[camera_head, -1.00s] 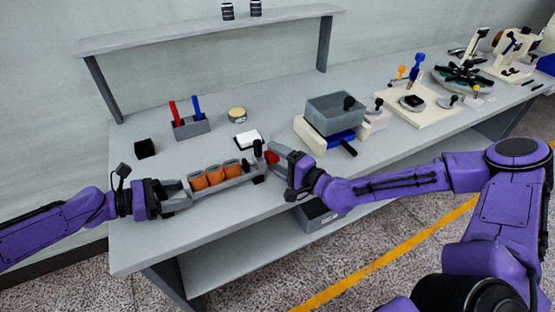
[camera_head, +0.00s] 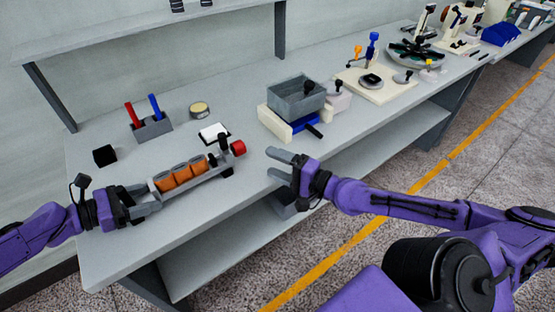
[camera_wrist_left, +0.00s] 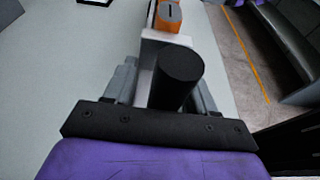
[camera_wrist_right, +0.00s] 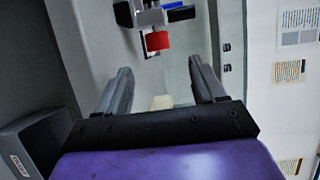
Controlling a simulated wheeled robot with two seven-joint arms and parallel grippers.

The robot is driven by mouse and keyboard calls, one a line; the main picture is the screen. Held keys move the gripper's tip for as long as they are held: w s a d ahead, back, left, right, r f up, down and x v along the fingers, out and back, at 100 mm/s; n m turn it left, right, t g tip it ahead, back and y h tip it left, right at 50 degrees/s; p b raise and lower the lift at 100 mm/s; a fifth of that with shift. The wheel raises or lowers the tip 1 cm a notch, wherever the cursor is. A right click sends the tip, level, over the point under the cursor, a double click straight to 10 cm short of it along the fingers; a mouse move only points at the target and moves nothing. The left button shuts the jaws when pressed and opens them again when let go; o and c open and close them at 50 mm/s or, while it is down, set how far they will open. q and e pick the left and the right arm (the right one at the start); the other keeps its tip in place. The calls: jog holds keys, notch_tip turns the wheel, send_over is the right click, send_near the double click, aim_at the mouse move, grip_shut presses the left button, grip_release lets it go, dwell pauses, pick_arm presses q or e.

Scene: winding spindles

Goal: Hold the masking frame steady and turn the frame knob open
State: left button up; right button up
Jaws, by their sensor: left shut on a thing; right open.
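The masking frame (camera_head: 205,180) is a long grey holder with several orange spools (camera_head: 180,177) in a row. It lies on the left part of the bench. Its red frame knob (camera_head: 238,147) sits at the right end, and also shows in the right wrist view (camera_wrist_right: 157,41). My left gripper (camera_head: 143,197) is shut on the frame's left end; a black cylinder (camera_wrist_left: 178,75) there hides part of the grip in the left wrist view. My right gripper (camera_head: 272,164) is open and empty, to the right of the knob and apart from it.
A white pad (camera_head: 214,133) lies behind the frame. A grey bin (camera_head: 296,98) with a blue part stands to the right. A holder with red and blue handles (camera_head: 152,129) and a black block (camera_head: 105,155) stand behind. Bare bench lies in front of the frame.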

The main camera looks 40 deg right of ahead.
jog(key=shift+v, duration=0.8)
jog(key=shift+f, duration=0.1)
